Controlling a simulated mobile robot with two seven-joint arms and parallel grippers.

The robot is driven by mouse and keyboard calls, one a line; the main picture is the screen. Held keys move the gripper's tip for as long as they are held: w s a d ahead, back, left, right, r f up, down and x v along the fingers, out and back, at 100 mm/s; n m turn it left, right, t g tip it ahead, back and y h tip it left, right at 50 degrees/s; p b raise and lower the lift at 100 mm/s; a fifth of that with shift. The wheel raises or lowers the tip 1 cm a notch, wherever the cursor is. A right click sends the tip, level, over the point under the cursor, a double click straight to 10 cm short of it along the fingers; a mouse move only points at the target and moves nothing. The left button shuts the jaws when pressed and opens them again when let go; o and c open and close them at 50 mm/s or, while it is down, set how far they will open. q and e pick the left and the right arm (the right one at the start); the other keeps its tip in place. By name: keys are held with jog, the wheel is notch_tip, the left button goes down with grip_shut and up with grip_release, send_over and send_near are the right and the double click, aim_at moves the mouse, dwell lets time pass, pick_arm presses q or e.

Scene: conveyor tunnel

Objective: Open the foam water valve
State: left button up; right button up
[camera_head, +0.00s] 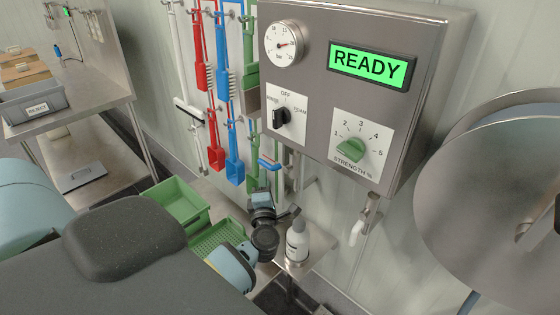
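A steel control box (352,90) hangs on the wall, with a green READY display (368,66), a pressure gauge, a black selector knob (282,116) and a green strength knob (351,149). Below its left corner is a small blue valve lever (269,164) on a pipe. My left gripper (264,188) is just below the lever, seen from above and behind. Its fingers are small and dark, so I cannot tell whether they are open or touch the lever. My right gripper is not in view.
A white bottle (297,243) stands on a small shelf right of my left wrist. Green crates (178,202) sit to the left. Red, blue and green brushes hang on the wall behind. A large steel reel (500,200) is at the right.

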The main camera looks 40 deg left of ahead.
aim_at(264, 162)
pick_arm(q)
jog(key=x, duration=0.7)
jog(key=shift+w+a, duration=0.2)
jog(key=shift+a, duration=0.1)
jog(key=shift+r, duration=0.1)
jog(key=shift+c, duration=0.3)
grip_shut()
